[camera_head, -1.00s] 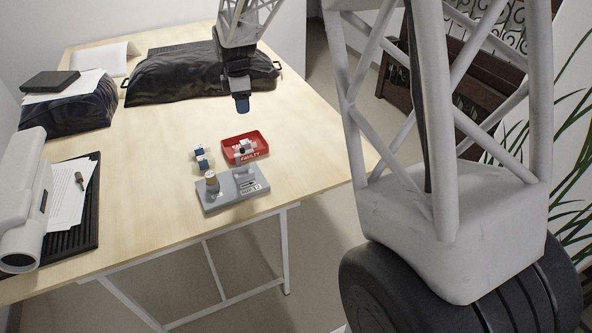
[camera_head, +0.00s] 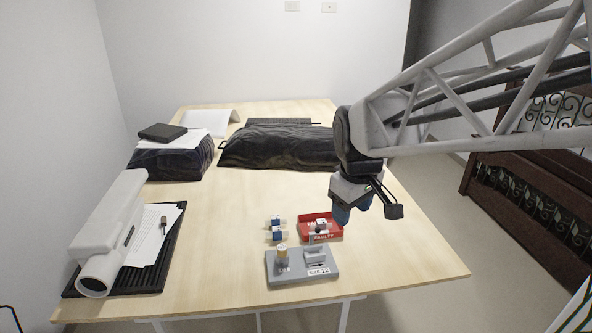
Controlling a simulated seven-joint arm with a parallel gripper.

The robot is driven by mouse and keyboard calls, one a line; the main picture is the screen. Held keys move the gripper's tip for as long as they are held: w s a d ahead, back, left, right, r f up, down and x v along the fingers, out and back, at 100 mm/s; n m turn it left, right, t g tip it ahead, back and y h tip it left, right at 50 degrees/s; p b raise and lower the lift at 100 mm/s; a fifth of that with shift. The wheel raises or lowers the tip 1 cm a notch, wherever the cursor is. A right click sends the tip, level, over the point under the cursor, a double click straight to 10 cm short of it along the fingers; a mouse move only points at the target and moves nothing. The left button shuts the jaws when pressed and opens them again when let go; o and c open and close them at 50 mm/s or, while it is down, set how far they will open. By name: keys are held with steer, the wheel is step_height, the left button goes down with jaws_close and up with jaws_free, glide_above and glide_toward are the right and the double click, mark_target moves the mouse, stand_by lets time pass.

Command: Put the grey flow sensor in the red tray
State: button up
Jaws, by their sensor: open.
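The red tray (camera_head: 334,234), labelled "FAULTY", stands on the table with a small pale and dark piece (camera_head: 320,225) in it. I cannot tell whether that piece is the grey flow sensor. Two small blue and white pieces (camera_head: 277,234) lie just left of the tray. A grey block (camera_head: 290,275) in front of the tray bears a tan-topped cylinder (camera_head: 282,254) and a raised light grey part (camera_head: 315,256). My gripper (camera_head: 350,214), with blue fingers, is open and hangs above and to the right of the tray; its fingers partly overlap.
A black covered bundle (camera_head: 275,148) lies across the back of the table. On the left are a white cylindrical device (camera_head: 112,230), papers on a black ribbed mat (camera_head: 150,276) and another dark bundle (camera_head: 170,162). The table (camera_head: 215,250) is bare between these and the tray.

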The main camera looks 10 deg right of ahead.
steer(key=s+f+m, duration=0.1)
steer(key=s+m, duration=0.5)
steer(key=s, duration=1)
steer(key=shift+s+a+f+t, duration=0.2)
steer(key=shift+a+f+t, duration=0.1)
steer(key=shift+t, duration=0.1)
